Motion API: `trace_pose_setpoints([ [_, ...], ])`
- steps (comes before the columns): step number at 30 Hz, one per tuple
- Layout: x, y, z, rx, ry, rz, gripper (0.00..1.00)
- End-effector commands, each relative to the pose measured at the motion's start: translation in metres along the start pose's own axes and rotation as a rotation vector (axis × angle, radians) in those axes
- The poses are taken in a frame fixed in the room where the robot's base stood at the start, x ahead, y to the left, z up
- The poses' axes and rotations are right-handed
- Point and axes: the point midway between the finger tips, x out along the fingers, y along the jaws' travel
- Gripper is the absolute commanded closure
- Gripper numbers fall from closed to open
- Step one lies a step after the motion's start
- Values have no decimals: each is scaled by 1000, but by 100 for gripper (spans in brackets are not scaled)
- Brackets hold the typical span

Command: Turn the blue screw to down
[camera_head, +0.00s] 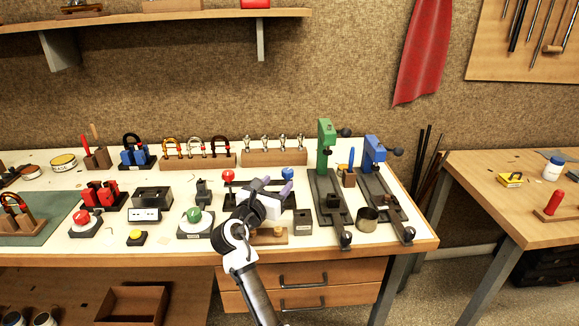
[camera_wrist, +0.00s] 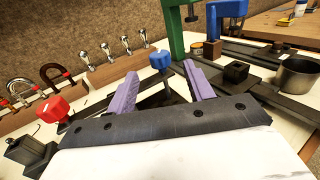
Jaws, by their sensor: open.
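The blue screw (camera_head: 287,173) has a blue knob head and stands on the bench just beyond my gripper. It also shows in the wrist view (camera_wrist: 160,60), upright, between and slightly beyond the fingertips. My gripper (camera_head: 274,185) is open, with two purple fingers spread apart in the wrist view (camera_wrist: 160,73). The fingers do not appear to touch the blue knob. A similar red-headed screw (camera_head: 228,176) stands to the left; its red head is at the left in the wrist view (camera_wrist: 54,109). The blue screw's lower part is partly hidden by the gripper.
A green press (camera_head: 326,145) and a blue press (camera_head: 374,155) stand to the right, with a metal cup (camera_head: 367,219) near them. A wooden rack (camera_head: 274,157) of metal pieces stands behind. A green knob (camera_head: 194,215) and red knob (camera_head: 81,217) sit at left.

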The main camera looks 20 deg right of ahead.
Motion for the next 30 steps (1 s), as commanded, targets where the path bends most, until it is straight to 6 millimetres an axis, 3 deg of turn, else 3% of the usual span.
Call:
trace_pose_setpoints([
  [6, 49, 0, 4, -1, -1, 0, 48],
  [12, 81, 1, 2, 0, 0, 3, 48],
  [18, 96, 1, 1, 2, 0, 4, 48],
  [28, 98, 1, 1, 4, -1, 4, 48],
  [30, 98, 1, 1, 3, -1, 4, 57],
])
